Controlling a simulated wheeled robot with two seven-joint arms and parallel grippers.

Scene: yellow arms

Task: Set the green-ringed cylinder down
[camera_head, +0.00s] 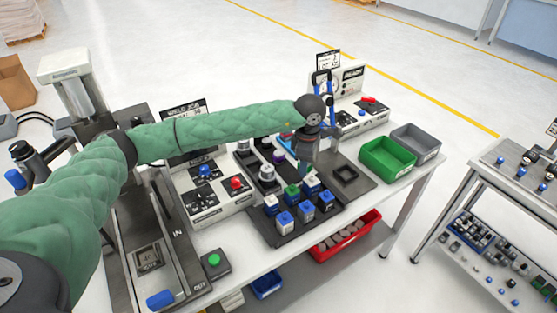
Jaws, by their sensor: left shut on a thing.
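My left arm, in a green quilted sleeve, reaches across the bench from the left. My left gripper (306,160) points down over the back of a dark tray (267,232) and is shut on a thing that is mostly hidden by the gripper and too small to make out. Several blue-and-white pieces (284,219) stand in the tray in front of it. A small green-topped piece (292,191) shows just below and left of the gripper; I cannot tell whether it is the green-ringed cylinder. My right gripper is not in view.
A dark plate with a square recess (345,174) lies right of the gripper. A green bin (386,159) and a grey bin (416,143) stand farther right. Control boxes with a red button (236,183) are left of the tray. A blue-framed device (322,90) stands behind.

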